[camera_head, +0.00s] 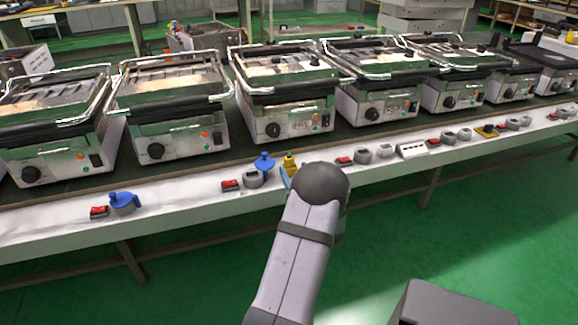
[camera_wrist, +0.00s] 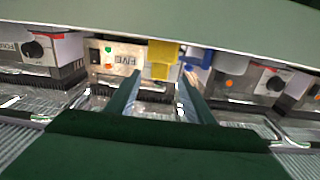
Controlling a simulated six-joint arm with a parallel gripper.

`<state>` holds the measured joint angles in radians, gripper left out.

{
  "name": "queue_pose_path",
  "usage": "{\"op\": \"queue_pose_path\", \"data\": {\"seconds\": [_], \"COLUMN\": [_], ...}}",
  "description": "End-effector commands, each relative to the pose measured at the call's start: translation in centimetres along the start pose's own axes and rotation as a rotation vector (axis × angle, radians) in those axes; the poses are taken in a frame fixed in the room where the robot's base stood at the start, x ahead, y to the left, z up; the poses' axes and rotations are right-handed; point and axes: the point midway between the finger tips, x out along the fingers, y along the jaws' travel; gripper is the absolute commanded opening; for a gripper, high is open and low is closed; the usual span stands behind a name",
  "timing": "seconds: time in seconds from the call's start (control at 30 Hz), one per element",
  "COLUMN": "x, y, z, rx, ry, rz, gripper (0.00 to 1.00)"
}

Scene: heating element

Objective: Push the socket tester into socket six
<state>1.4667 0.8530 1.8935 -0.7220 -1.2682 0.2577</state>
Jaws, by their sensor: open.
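A yellow piece, which looks like the socket tester (camera_head: 290,160), stands at the bench's front strip just right of a blue plug (camera_head: 264,161). In the wrist view the yellow tester (camera_wrist: 163,58) lies just beyond and between the tips of my gripper (camera_wrist: 160,78). The fingers are apart, with a finger on each side of it; contact cannot be made out. The blue plug (camera_wrist: 198,56) is just right of the tester there. Socket six cannot be identified by any readable label.
Another blue plug (camera_head: 122,202) stands at the left. Red switches (camera_head: 344,160), grey sockets (camera_head: 363,156) and a white strip (camera_head: 411,150) line the bench front. Several grills (camera_head: 286,95) stand behind; one is labelled FIVE (camera_wrist: 128,60). A flat yellow piece (camera_head: 487,131) lies farther right.

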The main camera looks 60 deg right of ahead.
Motion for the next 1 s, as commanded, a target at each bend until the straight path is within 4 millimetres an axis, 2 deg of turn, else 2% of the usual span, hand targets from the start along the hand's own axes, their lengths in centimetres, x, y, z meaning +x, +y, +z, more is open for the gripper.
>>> {"op": "queue_pose_path", "data": {"seconds": [0.1,0.37,0.73,1.0], "x": [1.0,1.8,5.9,6.5], "y": [0.0,-0.1,0.0,0.0], "z": [0.0,0.1,0.4,0.4], "rx": [-0.001,-0.001,-0.001,0.0], "ry": [0.001,0.0,0.0,-0.001], "rz": [0.0,0.0,0.0,0.001], "gripper": [0.48,0.48,0.48,0.48]}}
